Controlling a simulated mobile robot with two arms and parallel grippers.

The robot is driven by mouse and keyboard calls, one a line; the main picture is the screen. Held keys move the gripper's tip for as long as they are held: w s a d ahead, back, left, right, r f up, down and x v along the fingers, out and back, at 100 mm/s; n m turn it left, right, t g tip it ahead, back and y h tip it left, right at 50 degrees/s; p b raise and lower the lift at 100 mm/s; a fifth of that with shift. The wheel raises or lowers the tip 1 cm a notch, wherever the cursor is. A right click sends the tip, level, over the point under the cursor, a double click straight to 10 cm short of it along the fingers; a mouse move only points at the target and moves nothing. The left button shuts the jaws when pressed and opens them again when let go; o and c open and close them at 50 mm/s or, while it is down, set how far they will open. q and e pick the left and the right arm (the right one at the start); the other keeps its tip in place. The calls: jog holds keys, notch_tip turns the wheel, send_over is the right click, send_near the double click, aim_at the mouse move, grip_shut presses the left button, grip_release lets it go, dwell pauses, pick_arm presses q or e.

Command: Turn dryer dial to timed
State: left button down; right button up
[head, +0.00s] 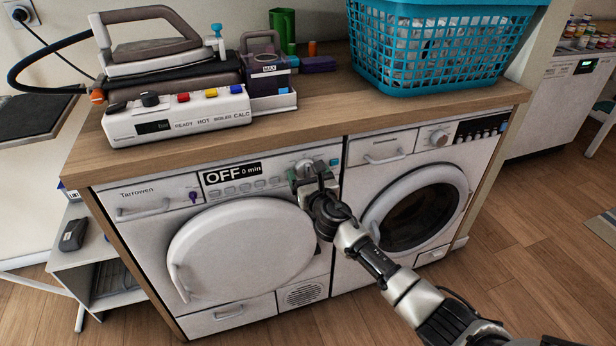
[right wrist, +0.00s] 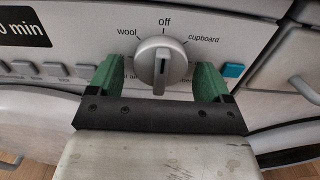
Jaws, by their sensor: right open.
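The dryer (head: 253,245) is the left machine under the wooden counter, and its display (head: 232,173) reads "OFF 0 min". Its silver dial (right wrist: 160,60) shows in the right wrist view with the labels "wool", "off" and "cupboard" around it; the lower labels are hidden. The dial's ridge stands upright, in line with "off". My right gripper (right wrist: 160,80) is open, with a green finger on each side of the dial and small gaps between. My left gripper is not in view.
A row of grey buttons (right wrist: 55,70) lies left of the dial, and a blue button (right wrist: 233,71) lies right of it. A washing machine (head: 405,205) stands right of the dryer. A steam iron station (head: 175,75) and teal basket (head: 440,45) sit on the counter (head: 310,105).

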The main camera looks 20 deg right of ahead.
jog(key=shift+c, duration=0.5)
jog(key=c, duration=0.8)
jog(key=shift+o, duration=0.2)
